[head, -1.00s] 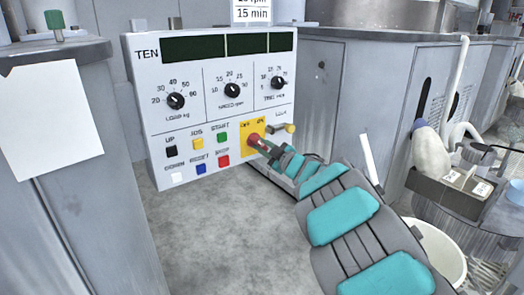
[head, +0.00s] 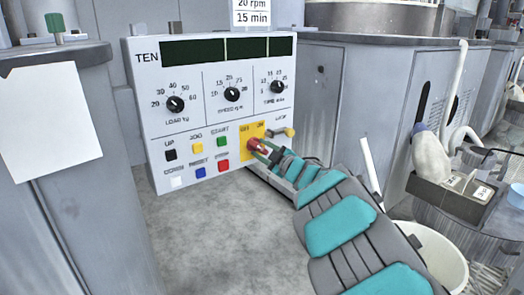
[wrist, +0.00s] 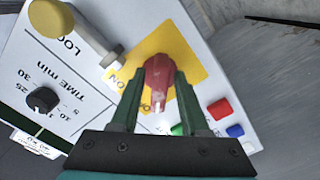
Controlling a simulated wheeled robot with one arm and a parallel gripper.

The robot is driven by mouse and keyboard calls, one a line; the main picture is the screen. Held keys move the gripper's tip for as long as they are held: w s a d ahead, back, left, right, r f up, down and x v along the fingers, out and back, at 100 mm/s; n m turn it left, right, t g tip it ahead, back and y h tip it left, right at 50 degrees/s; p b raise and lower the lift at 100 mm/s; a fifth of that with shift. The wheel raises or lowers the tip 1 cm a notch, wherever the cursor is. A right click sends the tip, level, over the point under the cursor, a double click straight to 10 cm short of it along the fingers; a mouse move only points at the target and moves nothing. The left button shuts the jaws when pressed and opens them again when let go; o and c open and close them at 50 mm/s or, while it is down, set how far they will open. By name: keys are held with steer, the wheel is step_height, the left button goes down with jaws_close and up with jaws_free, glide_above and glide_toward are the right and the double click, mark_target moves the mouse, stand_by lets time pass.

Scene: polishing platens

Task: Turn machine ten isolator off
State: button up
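Machine ten's control panel (head: 185,75) is a white box marked TEN. Its isolator is a red rotary handle (head: 258,146) on a yellow plate (head: 247,130) with OFF and ON marks, at the panel's lower right. My gripper (head: 263,148) reaches it from the right. In the wrist view the red handle (wrist: 159,82) sits between the two green fingers (wrist: 158,100), one on each side. The fingers look close against the handle, but whether they press on it I cannot tell. The fingers partly cover the plate and its lettering.
A brass-coloured lock knob (head: 289,132) sticks out just right of the isolator. Start (head: 222,141) and stop (head: 223,166) buttons are close on its left.

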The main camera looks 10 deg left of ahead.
steer(key=shift+o, duration=0.4)
steer(key=shift+s+d, duration=0.1)
steer(key=shift+s+d, duration=0.35)
steer(key=shift+d, duration=0.15)
steer(key=v, duration=0.6)
steer(key=shift+s+p, duration=0.15)
steer(key=shift+p, duration=0.15)
steer(key=shift+d, duration=0.1)
